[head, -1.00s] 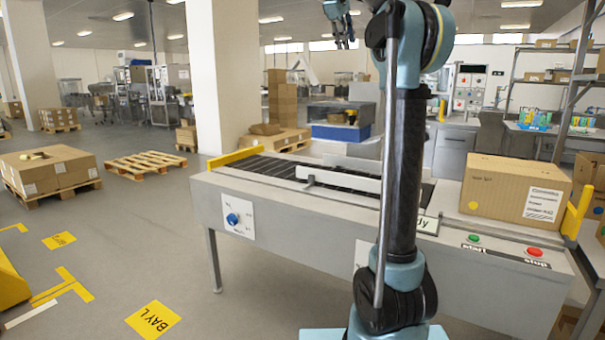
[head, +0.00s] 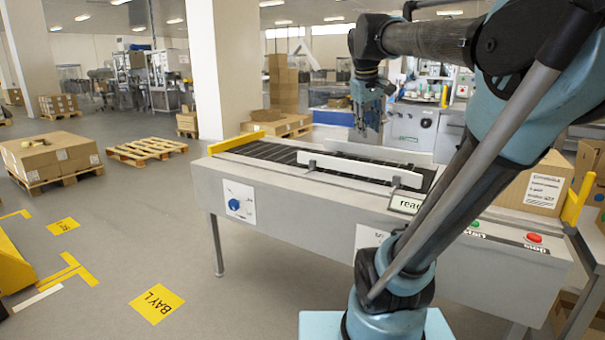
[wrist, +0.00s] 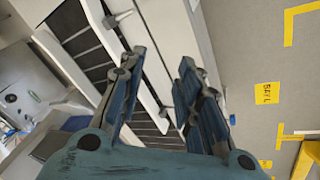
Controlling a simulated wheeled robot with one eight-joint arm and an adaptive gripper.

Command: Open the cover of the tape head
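I cannot make out a tape head or its cover for certain in either view; my arm hides part of the machine's right half. The grey conveyor machine (head: 290,215) stands in front of me, with a dark roller bed (head: 270,152) and a long white bar (head: 360,168) along it. My gripper (head: 368,122) hangs fingers-down above the machine's bed in the head view, apart from it. In the wrist view my gripper (wrist: 162,58) is open and empty, its two blue fingers spread over the white bar and the machine's edge.

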